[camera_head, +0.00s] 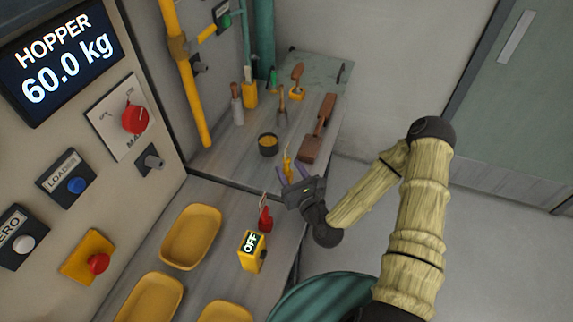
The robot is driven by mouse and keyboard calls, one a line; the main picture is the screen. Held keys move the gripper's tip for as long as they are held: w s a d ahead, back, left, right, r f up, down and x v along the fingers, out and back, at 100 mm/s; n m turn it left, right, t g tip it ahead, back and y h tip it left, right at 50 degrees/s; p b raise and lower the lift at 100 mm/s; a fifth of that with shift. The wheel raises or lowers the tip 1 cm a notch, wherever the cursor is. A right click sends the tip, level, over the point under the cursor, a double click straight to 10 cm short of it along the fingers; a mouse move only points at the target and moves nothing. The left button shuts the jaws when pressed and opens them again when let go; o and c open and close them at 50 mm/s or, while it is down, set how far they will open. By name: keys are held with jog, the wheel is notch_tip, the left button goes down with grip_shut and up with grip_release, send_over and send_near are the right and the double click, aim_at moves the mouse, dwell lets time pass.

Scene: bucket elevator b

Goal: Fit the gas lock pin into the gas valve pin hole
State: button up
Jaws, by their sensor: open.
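My gripper (292,176) is open in the middle of the view, low over the right edge of the bench. Its two purple fingers point away from me. A small yellow piece with a thin cord (288,163) shows between or just beyond the fingertips; I cannot tell whether they touch it. A red piece with a pale loop (265,218) lies closer to me on the bench. I cannot tell which of these is the gas lock pin. A yellow gas pipe (190,90) runs down the wall with a fitting on it (178,46). The pin hole is too small to make out.
Yellow trays (191,236) and a yellow block reading OFF (252,250) are on the near bench. The hopper panel (62,55) borders the left. Open floor lies right.

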aim_at(288, 165)
jog(key=shift+w, duration=0.1)
jog(key=shift+w+a+r+p, duration=0.1)
jog(key=shift+w+p, duration=0.2)
jog(key=p+x, duration=0.1)
jog(key=x, duration=0.3)
jog(key=shift+w+f+p, duration=0.2)
jog(key=shift+w+p, duration=0.05)
jog(key=shift+p, duration=0.15)
jog(key=shift+c, duration=0.2)
grip_shut()
